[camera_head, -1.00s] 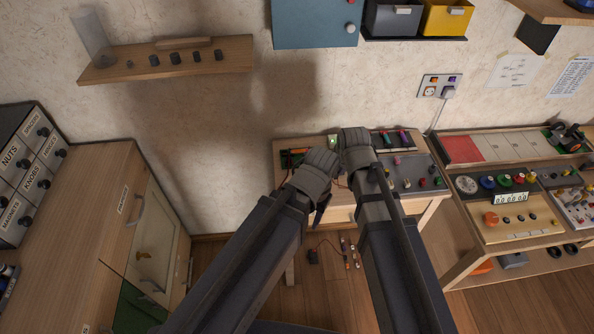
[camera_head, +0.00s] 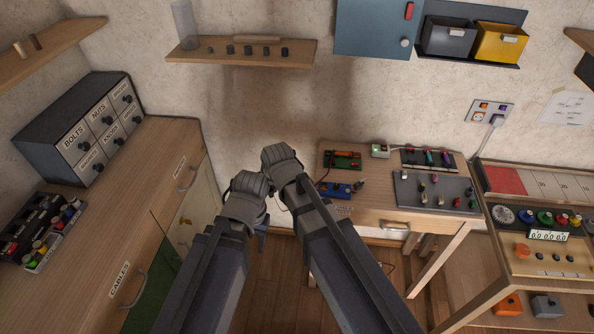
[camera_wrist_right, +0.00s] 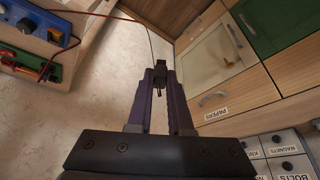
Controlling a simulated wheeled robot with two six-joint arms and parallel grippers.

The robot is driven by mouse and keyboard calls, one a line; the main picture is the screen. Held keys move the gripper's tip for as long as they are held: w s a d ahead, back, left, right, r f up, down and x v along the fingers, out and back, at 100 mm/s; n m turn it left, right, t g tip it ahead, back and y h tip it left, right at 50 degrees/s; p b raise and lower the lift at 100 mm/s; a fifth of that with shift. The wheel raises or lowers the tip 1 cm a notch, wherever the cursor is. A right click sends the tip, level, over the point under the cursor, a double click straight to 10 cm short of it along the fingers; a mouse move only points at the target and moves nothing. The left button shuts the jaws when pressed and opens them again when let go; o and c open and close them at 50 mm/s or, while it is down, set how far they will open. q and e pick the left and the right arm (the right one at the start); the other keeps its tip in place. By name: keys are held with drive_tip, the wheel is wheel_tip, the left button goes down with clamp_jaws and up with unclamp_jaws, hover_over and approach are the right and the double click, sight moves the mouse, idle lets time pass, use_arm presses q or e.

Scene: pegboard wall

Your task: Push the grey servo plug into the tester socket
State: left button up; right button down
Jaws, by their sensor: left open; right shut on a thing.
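My right gripper (camera_wrist_right: 158,82) is shut on a small dark plug-like piece (camera_wrist_right: 158,73) in the right wrist view. A thin reddish wire (camera_wrist_right: 150,40) runs from near it toward the table. It looks like the servo plug, though its grey is hard to make out. In the head view my right gripper (camera_head: 281,160) is left of the table, its fingertips hidden. My left gripper (camera_head: 262,240) is lower and beside it, open. A blue box (camera_head: 336,189) and a green board (camera_head: 343,160) lie on the table; I cannot tell which holds the tester socket.
A wooden cabinet (camera_head: 125,195) with a labelled drawer box (camera_head: 85,130) stands left. Bare wall and floor lie between them.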

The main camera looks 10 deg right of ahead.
drive_tip(key=shift+a, duration=0.15)
drive_tip(key=w+d+m+h, duration=0.1)
drive_tip(key=w+d+m, duration=0.2)
drive_tip(key=w+d, duration=0.3)
drive_tip(key=m+h, duration=0.1)
drive_tip(key=m, duration=0.2)
hover_over(324, 185)
drive_tip(key=s, duration=0.2)
use_arm(q)
wheel_tip(324, 185, down, 6)
drive_tip(key=b, duration=0.6)
drive_tip(key=shift+s+a, duration=0.2)
drive_tip(key=shift+a, duration=0.2)
use_arm(e)
drive_tip(key=shift+w+a+f, duration=0.15)
drive_tip(key=shift+f, duration=1.35)
drive_tip(key=shift+w+a+f, duration=0.1)
drive_tip(key=shift+f, duration=1.4)
use_arm(q)
drive_tip(key=shift+f+b, duration=0.9)
use_arm(e)
drive_tip(key=shift+f, duration=0.95)
drive_tip(key=c, duration=0.8)
unclamp_jaws()
drive_tip(key=shift+r, duration=0.1)
drive_tip(key=shift+o, duration=0.2)
use_arm(q)
drive_tip(key=shift+r, duration=0.2)
use_arm(e)
drive_tip(key=shift+r, duration=0.1)
